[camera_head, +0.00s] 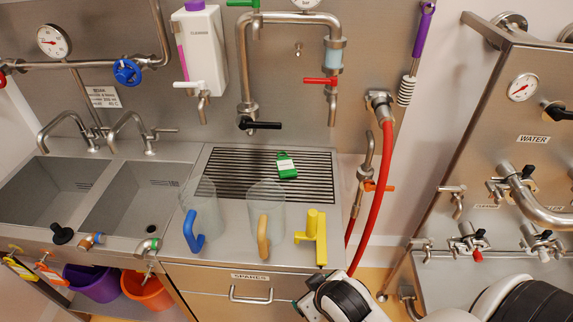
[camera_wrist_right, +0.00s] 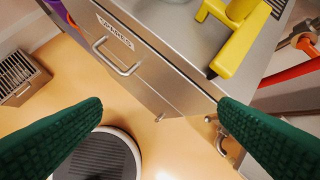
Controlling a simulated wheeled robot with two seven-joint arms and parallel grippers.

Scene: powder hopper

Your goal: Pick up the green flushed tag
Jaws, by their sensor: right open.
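The green tag (camera_head: 286,166), with a white label on part of it, lies on the black slotted drain grate (camera_head: 225,170) at the back of the steel counter in the head view. It is not visible in the right wrist view. My right gripper (camera_wrist_right: 160,104) is open and empty, its two green textured fingers spread wide. It is low in front of the counter's drawer, well apart from the tag. My left gripper is in neither view.
Clear jugs with a blue handle (camera_head: 193,231) and an orange handle (camera_head: 264,236), plus a yellow tool (camera_head: 315,236), stand in front of the grate. A faucet with a black lever (camera_head: 260,125) is behind it. A red hose (camera_head: 372,200) hangs to the right; sinks (camera_head: 130,195) are left.

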